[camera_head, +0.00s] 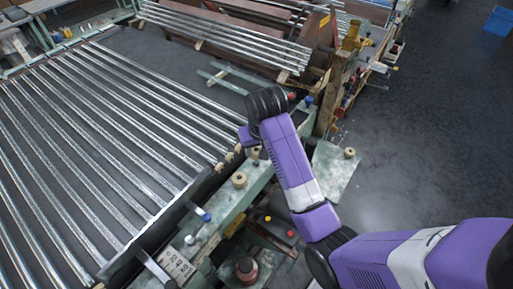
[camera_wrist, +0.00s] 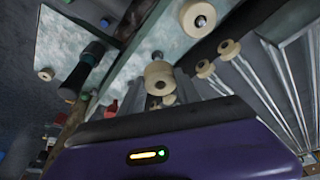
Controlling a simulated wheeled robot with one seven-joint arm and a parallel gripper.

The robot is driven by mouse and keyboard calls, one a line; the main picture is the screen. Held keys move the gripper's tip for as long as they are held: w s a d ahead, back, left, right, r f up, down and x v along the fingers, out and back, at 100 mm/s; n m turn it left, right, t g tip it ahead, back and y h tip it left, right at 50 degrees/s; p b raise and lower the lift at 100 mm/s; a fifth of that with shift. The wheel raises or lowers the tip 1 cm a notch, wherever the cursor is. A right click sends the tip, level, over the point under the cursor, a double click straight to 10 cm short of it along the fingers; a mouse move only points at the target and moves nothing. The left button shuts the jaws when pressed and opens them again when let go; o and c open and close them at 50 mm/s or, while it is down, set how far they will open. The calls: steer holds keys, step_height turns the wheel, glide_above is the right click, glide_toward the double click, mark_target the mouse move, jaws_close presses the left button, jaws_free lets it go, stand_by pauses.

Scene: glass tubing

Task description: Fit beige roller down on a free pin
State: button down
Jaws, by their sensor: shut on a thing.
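My gripper (camera_wrist: 166,80) is shut on a beige roller (camera_wrist: 158,73) in the wrist view. A smaller beige piece (camera_wrist: 169,100) shows just behind it, close to the fingers; I cannot tell whether it is separate. Another beige roller (camera_wrist: 197,17) sits around a metal pin at the top of that view. In the head view, this roller type stands on the green rail (camera_head: 239,180). My forearm largely hides the gripper there, with a beige part (camera_head: 255,154) showing beneath it. I cannot make out a bare pin clearly, nor whether the held roller touches one.
Another beige roller (camera_head: 349,152) stands on the pale green plate (camera_head: 334,172) right of my arm. Smaller beige rollers (camera_wrist: 229,48) line the rack edge. Long glass tubes (camera_head: 110,130) fill the left. A reddish-brown round object (camera_head: 246,268) stands at the front.

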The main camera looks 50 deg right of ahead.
mark_target(257, 162)
steer(key=shift+f+b, duration=0.9)
steer(key=shift+f, duration=1.45)
steer(key=c, duration=0.8)
jaws_free()
steer(key=shift+o, duration=0.2)
steer(key=v, duration=0.7)
steer(key=shift+r, duration=0.35)
